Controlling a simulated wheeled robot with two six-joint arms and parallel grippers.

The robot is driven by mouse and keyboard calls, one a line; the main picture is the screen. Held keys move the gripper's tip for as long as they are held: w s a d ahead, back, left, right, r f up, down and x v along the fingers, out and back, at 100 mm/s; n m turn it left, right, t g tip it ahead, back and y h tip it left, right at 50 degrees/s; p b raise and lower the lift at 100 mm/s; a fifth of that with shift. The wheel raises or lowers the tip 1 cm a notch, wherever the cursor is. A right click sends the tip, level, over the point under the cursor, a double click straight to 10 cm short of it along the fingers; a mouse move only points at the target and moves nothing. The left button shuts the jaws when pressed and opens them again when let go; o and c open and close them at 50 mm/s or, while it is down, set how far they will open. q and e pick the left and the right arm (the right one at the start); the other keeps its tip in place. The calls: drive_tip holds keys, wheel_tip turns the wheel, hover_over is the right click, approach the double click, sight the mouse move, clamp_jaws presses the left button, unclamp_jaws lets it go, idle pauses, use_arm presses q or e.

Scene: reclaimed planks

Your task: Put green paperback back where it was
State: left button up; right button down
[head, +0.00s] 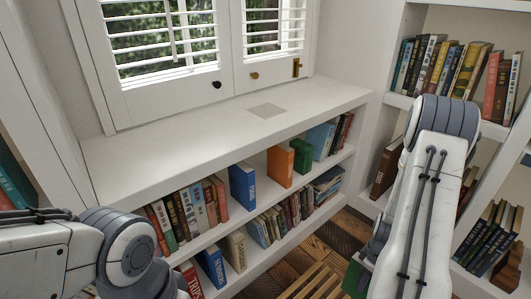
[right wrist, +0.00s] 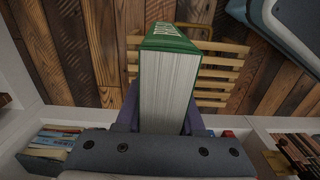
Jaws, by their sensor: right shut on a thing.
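The green paperback (right wrist: 168,85) is held in my right gripper (right wrist: 162,108), its pale page block facing the wrist camera and a finger on each side. In the head view only a green corner of the paperback (head: 353,279) shows, low beside my right arm. My right arm hides most of the right gripper there. My left arm shows at the lower left of the head view, but its gripper is out of frame. A flat grey-beige square (head: 266,110) lies on the white ledge under the window.
Below the ledge, a white bookcase (head: 225,228) holds rows of books, including an orange book (head: 280,165) and a green book (head: 301,154). Book-filled shelves (head: 484,129) stand at the right. A slatted wooden piece (right wrist: 215,72) stands on the plank floor (right wrist: 70,50). Most of the ledge is clear.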

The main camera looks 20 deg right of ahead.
drive_tip(key=w+a+r+m+p, duration=0.1)
drive_tip(key=w+a+r, duration=0.35)
drive_tip(key=a, duration=0.35)
drive_tip(key=w+a+r+m, duration=0.2)
drive_tip(key=w+a+r, duration=0.2)
drive_tip(key=a+r, duration=0.3)
drive_tip(key=w+a+r+m+p, duration=0.1)
drive_tip(key=w+a+r, duration=0.35)
drive_tip(key=a, duration=0.45)
wheel_tip(320, 180, up, 29)
drive_tip(key=s+p, duration=0.1)
drive_tip(key=p, duration=3.7)
drive_tip(key=shift+s+d+f, duration=0.15)
drive_tip(key=shift+s+d, duration=0.2)
drive_tip(key=shift+d, duration=0.1)
